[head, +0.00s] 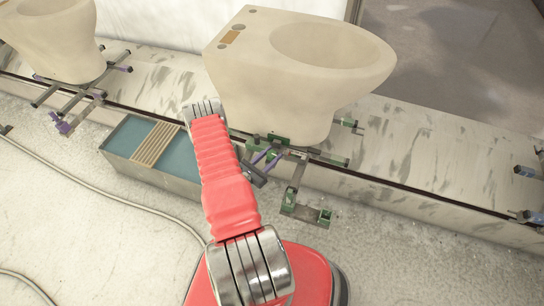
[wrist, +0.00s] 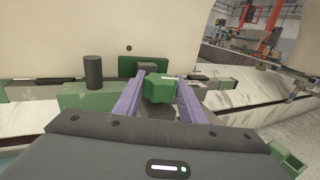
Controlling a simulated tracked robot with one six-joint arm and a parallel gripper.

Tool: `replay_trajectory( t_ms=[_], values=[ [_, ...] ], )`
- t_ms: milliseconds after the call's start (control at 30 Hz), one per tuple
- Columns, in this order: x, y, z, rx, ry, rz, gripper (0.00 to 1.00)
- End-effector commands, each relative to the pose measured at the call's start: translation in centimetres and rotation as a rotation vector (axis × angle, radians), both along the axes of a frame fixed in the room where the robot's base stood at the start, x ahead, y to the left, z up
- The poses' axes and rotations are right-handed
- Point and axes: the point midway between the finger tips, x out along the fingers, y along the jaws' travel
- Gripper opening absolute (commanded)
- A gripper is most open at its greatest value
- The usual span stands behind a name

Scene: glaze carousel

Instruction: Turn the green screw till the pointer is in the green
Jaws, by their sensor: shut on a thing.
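The green screw head (wrist: 159,90) is a faceted knob in the middle of the wrist view. My gripper (wrist: 161,80) has its two purple fingers on either side of it, shut on it. Behind the screw, a green pad (wrist: 128,65) lies against the pale toilet bowl (wrist: 55,40). In the head view my gripper (head: 268,158) reaches the green clamp frame (head: 325,158) at the bowl's (head: 295,65) foot. No pointer or green zone can be made out in either view.
A dark cylinder (wrist: 94,72) stands on a green block left of the screw. A green bracket (head: 305,212) juts toward the floor. A trough with blue liquid (head: 125,136) and a wooden slat rack (head: 157,143) is at left. Another bowl (head: 55,45) stands far left.

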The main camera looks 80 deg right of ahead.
Motion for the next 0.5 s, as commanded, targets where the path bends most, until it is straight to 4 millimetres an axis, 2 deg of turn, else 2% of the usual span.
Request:
replay_trajectory(
  t_ms=[67, 500],
  values=[
    [0.02, 0.71, -0.03, 0.002, 0.002, 0.001, 0.14],
    [-0.15, 0.0, -0.03, 0.001, 0.0, -0.014, 0.14]
  ],
)
